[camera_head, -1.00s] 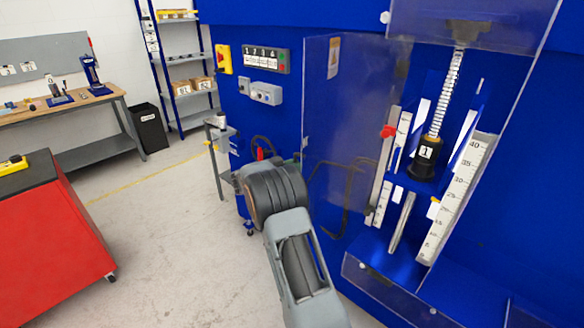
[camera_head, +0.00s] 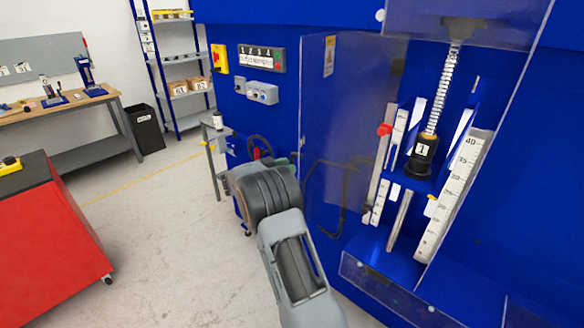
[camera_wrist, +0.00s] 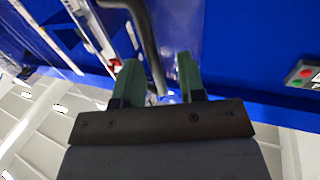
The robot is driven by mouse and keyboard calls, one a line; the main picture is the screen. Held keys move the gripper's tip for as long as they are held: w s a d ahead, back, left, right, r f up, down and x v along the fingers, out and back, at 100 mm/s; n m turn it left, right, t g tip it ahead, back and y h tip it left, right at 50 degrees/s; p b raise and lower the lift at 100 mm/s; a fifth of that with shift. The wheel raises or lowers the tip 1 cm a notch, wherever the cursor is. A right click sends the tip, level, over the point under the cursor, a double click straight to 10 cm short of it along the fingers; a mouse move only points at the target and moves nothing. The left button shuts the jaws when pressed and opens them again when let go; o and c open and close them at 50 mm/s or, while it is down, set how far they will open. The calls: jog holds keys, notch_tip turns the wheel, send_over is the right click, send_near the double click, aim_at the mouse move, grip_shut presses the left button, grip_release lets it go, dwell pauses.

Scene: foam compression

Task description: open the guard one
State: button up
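A clear guard panel (camera_head: 352,90) with a small label stands out from the blue machine, left of the test bay. A dark curved handle or bar (camera_head: 347,180) shows at its lower part. In the bay, a black piece marked 1 (camera_head: 422,155) hangs below a spring-like column. My gripper (camera_wrist: 158,82) has two green fingers standing apart. A dark bar (camera_wrist: 147,35) passes between them in the wrist view; I cannot tell whether either finger touches it.
White scales (camera_head: 455,185) and a red marker (camera_head: 384,129) are in the bay. A control panel (camera_head: 262,58) is on the blue wall. A red cabinet (camera_head: 50,235) stands at left. Grey floor between is clear.

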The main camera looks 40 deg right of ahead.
jog(key=w+a+b, duration=0.1)
jog(key=a+b, duration=0.1)
jog(key=a, duration=0.9)
jog(key=shift+w+a, duration=0.25)
jog(key=shift+a, duration=0.05)
